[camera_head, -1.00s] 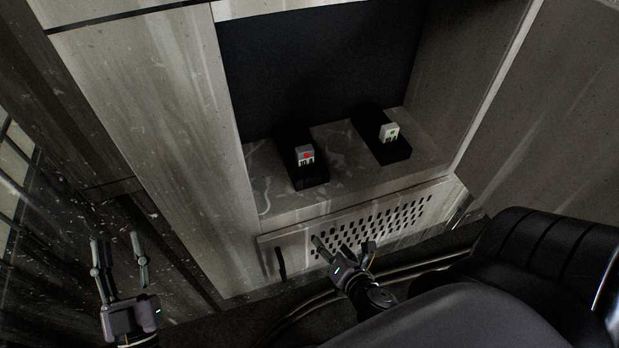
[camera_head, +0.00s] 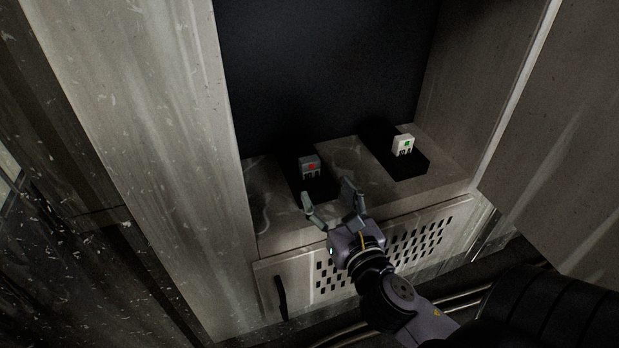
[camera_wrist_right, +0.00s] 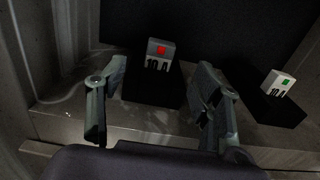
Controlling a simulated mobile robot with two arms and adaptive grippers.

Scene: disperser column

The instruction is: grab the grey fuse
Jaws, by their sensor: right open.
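The grey fuse (camera_head: 309,167), with a red square and dark lettering, stands upright in a black holder on the cabinet shelf. It also shows in the right wrist view (camera_wrist_right: 159,56), ahead of and between my two fingers. My right gripper (camera_head: 329,203) is open and empty at the shelf's front edge, just short of the fuse. In the right wrist view the fingers of my right gripper (camera_wrist_right: 160,112) are apart, with the black holder between and beyond them. My left gripper is out of view.
A white fuse (camera_head: 403,145) with a green square stands in a second black holder (camera_head: 410,168) to the right. Cabinet walls flank the shelf (camera_head: 268,222) on both sides. Below the shelf is a perforated panel (camera_head: 430,235) with a dark handle (camera_head: 281,298).

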